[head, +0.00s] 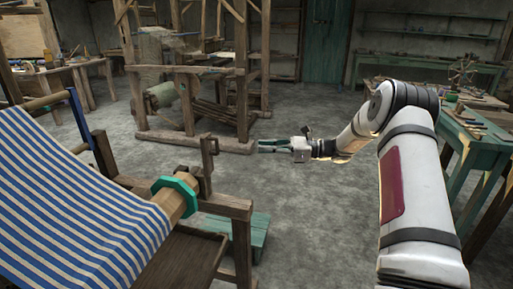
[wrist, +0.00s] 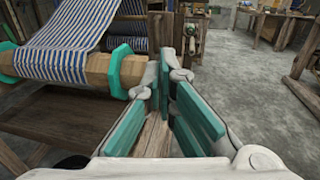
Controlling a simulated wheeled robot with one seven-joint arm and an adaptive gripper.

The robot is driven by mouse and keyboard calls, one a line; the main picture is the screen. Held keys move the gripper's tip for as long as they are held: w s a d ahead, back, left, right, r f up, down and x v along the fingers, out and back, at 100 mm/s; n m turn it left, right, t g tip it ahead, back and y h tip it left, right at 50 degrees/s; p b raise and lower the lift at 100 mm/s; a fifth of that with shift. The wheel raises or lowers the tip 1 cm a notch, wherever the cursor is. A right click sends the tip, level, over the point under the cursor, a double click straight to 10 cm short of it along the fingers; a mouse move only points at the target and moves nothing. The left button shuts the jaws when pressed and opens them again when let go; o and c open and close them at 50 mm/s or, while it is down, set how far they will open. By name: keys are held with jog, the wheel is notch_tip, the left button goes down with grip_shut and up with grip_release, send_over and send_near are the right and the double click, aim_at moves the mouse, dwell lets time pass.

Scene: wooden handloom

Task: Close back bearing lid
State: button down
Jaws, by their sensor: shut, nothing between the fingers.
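The loom's cloth beam (head: 180,201) carries blue-and-white striped cloth and has a teal collar near its end. A short wooden piece (head: 207,158) stands upright at that beam end and looks like the raised bearing lid; its hinge is not clear. My gripper (head: 262,146) is shut and empty, in the air to the right of this piece and apart from it in the head view. In the wrist view its teal-padded fingers (wrist: 172,85) cover part of the beam end, and a wooden post (wrist: 160,28) shows behind them.
The loom's side frame (head: 229,207) and a low green bench (head: 247,236) stand below the beam end. Another wooden frame (head: 195,141) is behind. A green table (head: 484,135) with tools is at the right. The floor between is clear.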

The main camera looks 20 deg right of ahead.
aim_at(218, 146)
jog(key=x, duration=1.2)
jog(key=shift+a, duration=0.1)
